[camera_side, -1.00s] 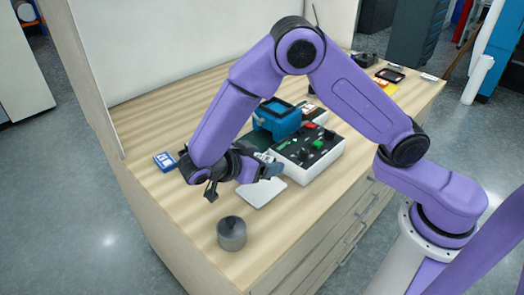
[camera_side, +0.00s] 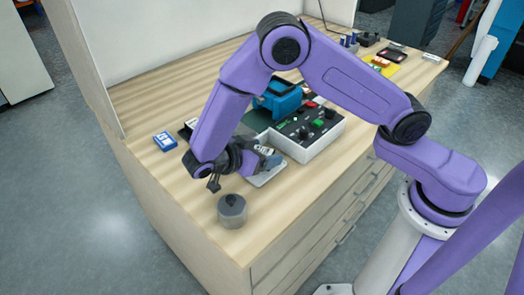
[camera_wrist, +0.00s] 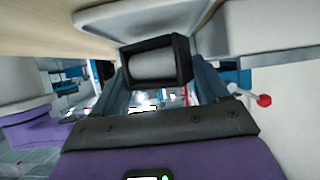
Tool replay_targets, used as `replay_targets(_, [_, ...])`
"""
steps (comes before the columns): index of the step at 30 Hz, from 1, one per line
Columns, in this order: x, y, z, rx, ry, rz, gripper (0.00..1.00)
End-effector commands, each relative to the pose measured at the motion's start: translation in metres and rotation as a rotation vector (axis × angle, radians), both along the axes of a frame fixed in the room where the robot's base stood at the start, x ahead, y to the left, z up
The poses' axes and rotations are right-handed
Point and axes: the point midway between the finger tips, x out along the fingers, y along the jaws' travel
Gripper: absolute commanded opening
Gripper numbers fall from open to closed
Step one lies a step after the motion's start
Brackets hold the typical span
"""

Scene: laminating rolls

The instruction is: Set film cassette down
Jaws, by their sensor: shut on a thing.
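My gripper (camera_side: 268,157) is low over the front part of the bench in the side view, over a pale flat plate (camera_side: 262,180). It is shut on the film cassette, which in the wrist view is a black-framed block with a pale grey roll face (camera_wrist: 152,65). The cassette sits between the two fingers (camera_wrist: 158,88) of my gripper. In the side view the fingers and wrist mostly hide the cassette. I cannot tell whether it touches the surface below.
A control box (camera_side: 308,130) with knobs and buttons stands close right of my gripper, with a blue unit (camera_side: 278,98) behind it. A grey cylinder (camera_side: 232,213) stands near the front corner. A blue-and-white box (camera_side: 165,141) lies left. Bare wood (camera_side: 170,205) is free front left.

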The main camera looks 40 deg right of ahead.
Motion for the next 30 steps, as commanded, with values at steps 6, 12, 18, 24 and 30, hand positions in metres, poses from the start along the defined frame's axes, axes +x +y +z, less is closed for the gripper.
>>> replay_targets(6, [0.0, 0.0, -0.002, -0.001, 0.0, 0.0, 0.36])
replay_targets(12, [0.0, 0.0, -0.006, -0.001, 0.0, 0.0, 0.36])
replay_targets(18, [0.0, 0.0, -0.009, -0.001, 0.0, 0.001, 0.36])
replay_targets(24, [0.0, 0.0, -0.012, 0.0, -0.001, 0.0, 0.77])
replay_targets(30, [0.001, 0.0, -0.012, 0.0, -0.002, 0.001, 1.0])
